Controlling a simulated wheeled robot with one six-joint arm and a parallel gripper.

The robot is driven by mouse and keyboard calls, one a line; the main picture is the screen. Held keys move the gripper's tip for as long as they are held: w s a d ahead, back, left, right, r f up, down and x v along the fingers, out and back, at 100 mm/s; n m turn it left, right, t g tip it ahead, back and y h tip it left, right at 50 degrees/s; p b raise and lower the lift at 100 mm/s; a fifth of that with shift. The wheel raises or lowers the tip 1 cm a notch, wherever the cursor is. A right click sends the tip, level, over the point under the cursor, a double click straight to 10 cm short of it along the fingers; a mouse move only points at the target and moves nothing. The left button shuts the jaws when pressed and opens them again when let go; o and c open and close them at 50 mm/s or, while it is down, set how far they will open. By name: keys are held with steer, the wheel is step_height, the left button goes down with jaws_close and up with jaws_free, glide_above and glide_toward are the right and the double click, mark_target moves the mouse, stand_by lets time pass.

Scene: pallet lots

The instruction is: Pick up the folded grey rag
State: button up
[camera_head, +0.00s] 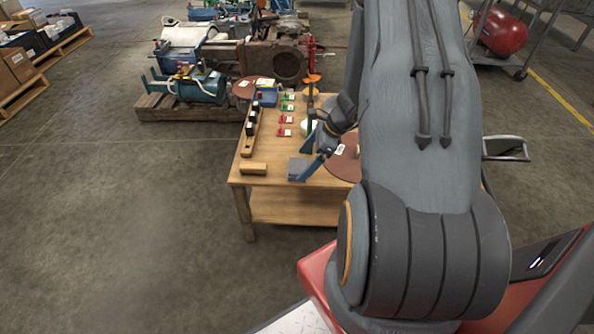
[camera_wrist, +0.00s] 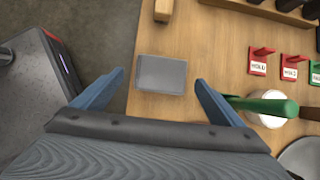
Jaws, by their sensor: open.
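The folded grey rag (camera_wrist: 162,74) lies flat on the wooden table (camera_wrist: 200,35) near its edge in the wrist view. It also shows in the head view (camera_head: 297,169) at the table's near side, beside my gripper. My gripper (camera_wrist: 160,90) is open and empty, its two blue fingers apart, with the rag between and beyond the tips in the wrist view. Whether the fingertips touch the rag is not clear.
A wooden block (camera_head: 253,169) lies left of the rag. A wooden rack with black items (camera_head: 250,128) stands behind it. Red labelled pieces (camera_wrist: 262,61), a green-handled item (camera_wrist: 265,105) and a white round container (camera_wrist: 268,121) are to the right. A brown disc (camera_head: 343,165) lies right of the gripper.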

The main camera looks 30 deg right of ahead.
mark_target(300, 166)
steer(key=shift+x, duration=1.45)
steer(key=shift+c, duration=0.4)
steer(key=c, duration=1.2)
steer(key=shift+o, duration=0.2)
steer(key=shift+r, duration=0.1)
step_height(300, 166, up, 10)
steer(key=p, duration=0.1)
